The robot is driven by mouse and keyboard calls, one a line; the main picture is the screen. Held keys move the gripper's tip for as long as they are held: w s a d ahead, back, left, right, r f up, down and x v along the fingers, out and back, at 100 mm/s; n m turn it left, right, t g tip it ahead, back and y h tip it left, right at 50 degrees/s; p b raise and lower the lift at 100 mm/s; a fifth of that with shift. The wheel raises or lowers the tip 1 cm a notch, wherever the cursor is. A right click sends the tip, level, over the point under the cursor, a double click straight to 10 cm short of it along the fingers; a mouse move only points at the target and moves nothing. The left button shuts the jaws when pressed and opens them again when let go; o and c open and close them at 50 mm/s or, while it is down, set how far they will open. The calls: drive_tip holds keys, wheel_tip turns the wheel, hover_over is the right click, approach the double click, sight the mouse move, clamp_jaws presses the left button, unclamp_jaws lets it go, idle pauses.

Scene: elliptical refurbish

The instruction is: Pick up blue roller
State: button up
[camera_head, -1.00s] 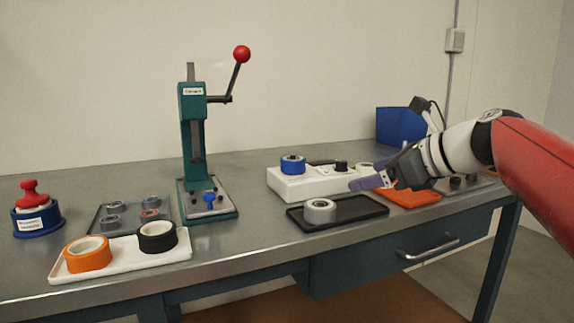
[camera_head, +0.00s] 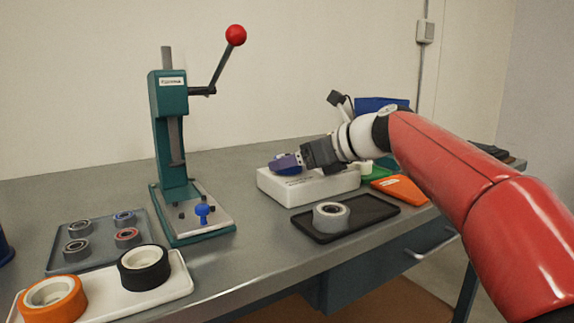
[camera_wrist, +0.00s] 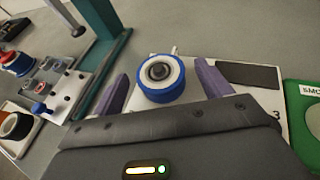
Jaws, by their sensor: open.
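The blue roller (camera_wrist: 162,79), with a white hub and a dark centre, sits on the white block (camera_head: 308,189). In the wrist view it lies between the two purple fingers of my gripper (camera_wrist: 161,88), which are open with a gap on both sides. In the head view my gripper (camera_head: 285,163) is at the block's left end and hides most of the roller; only a blue edge shows by the fingers.
A grey roller (camera_head: 331,216) lies on a black tray (camera_head: 380,208) in front of the block. The green press (camera_head: 172,140) stands to the left. A white tray (camera_head: 178,290) holds an orange roller (camera_head: 52,299) and a black roller (camera_head: 143,268).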

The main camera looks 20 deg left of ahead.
drive_tip(key=shift+x, duration=1)
drive_tip(key=shift+d, duration=0.1)
drive_tip(key=c, duration=1.2)
drive_tip(key=shift+r, duration=0.1)
